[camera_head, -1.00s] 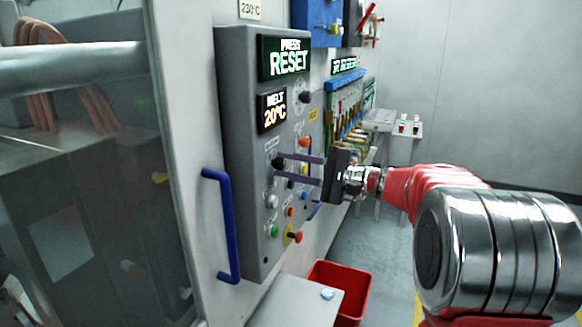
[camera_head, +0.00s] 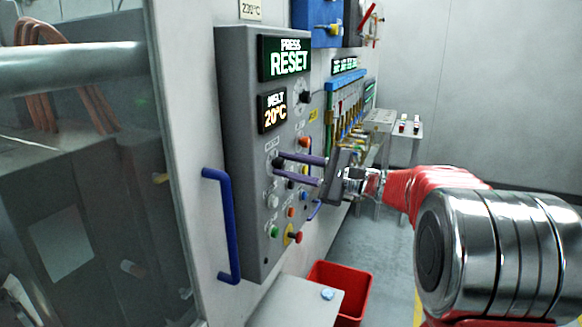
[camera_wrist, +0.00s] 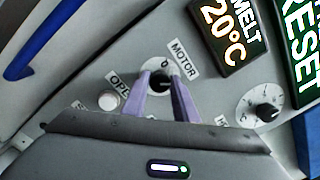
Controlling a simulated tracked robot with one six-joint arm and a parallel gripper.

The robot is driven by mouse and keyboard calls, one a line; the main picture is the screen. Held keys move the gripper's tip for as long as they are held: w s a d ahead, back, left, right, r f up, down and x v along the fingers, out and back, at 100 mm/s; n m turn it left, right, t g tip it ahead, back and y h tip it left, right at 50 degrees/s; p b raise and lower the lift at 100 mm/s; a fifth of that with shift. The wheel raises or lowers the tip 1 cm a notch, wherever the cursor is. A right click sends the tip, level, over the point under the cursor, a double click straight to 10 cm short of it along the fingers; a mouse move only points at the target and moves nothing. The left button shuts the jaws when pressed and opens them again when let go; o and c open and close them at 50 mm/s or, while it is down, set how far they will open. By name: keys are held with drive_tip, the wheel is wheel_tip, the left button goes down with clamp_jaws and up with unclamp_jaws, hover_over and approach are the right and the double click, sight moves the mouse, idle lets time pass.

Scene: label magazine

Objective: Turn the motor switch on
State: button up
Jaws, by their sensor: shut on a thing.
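The motor switch (camera_wrist: 160,80) is a black rotary knob on the grey control panel (camera_head: 240,150), beside a label reading MOTOR and a 0 mark. My gripper (camera_wrist: 159,84) has its two purple fingers on either side of the knob, shut on it. In the head view my gripper (camera_head: 277,170) reaches the panel from the right, and its fingers partly hide the knob. The knob's pointer direction is hard to make out between the fingers.
Displays read PRESS RESET (camera_head: 290,58) and MELT 20°C (camera_head: 272,110). Another black knob (camera_wrist: 268,113) and a white button (camera_wrist: 109,101) sit near the switch. A red button (camera_head: 295,236) is lower on the panel. A blue handle (camera_head: 229,230) stands left, a red bin (camera_head: 352,290) below.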

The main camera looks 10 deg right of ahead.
drive_tip(key=shift+a+f, duration=0.2)
drive_tip(key=shift+f, duration=0.1)
drive_tip(key=o, duration=1.1)
drive_tip(key=shift+d+r, duration=0.1)
drive_tip(key=shift+r, duration=0.05)
drive_tip(key=shift+c, duration=0.2)
drive_tip(key=shift+d, duration=0.1)
drive_tip(key=v, duration=1.3)
drive_tip(key=shift+d, duration=0.2)
drive_tip(key=shift+s, duration=0.15)
